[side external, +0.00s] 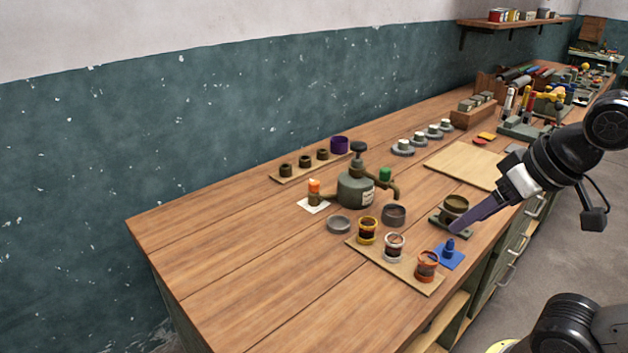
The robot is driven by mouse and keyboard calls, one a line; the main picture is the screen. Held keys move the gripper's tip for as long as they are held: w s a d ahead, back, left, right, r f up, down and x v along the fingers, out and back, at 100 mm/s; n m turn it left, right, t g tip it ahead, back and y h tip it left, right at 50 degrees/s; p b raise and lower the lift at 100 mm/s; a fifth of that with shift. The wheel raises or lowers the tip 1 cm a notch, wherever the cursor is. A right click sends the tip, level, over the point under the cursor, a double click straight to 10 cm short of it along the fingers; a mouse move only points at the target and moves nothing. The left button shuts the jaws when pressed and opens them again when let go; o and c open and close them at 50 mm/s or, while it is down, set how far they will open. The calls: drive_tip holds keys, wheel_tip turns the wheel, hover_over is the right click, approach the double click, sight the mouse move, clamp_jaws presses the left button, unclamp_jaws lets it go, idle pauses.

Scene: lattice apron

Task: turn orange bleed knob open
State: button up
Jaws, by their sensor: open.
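The orange bleed knob (314,186) sits upright on a small fitting at the left of a squat grey-green vessel (356,191). A white paper square (313,206) lies under that fitting. A green knob (385,174) is on the vessel's right side, above a curved spout, and a dark knob (358,147) tops it. My gripper (455,228) is open, well to the right of the orange knob, at the table's right edge. Its fingers point down-left beside a dark round cup (455,205) and appear empty; whether they touch the cup cannot be told.
A board (402,272) with several banded jars lies in front of the vessel. A blue piece (449,253) stands near my fingertips. A grey dish (339,224) and grey cup (394,215) stand near the vessel. A strip of small pots (303,164) lies behind. The table's left end is clear.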

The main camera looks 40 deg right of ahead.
drive_tip(key=w+d+r+m+h, duration=0.15)
drive_tip(key=w+r+m, duration=0.25)
drive_tip(key=w+r, duration=0.65)
drive_tip(key=m+g+h, duration=0.1)
drive_tip(key=m+g, duration=0.1)
drive_tip(key=g, duration=0.1)
hover_over(314, 182)
drive_tip(key=s+a, duration=0.4)
wheel_tip(314, 182, down, 14)
drive_tip(key=x, duration=1.2)
drive_tip(key=shift+w+d+f, duration=0.15)
drive_tip(key=shift+d+f, duration=0.1)
drive_tip(key=shift+c, duration=0.2)
clamp_jaws()
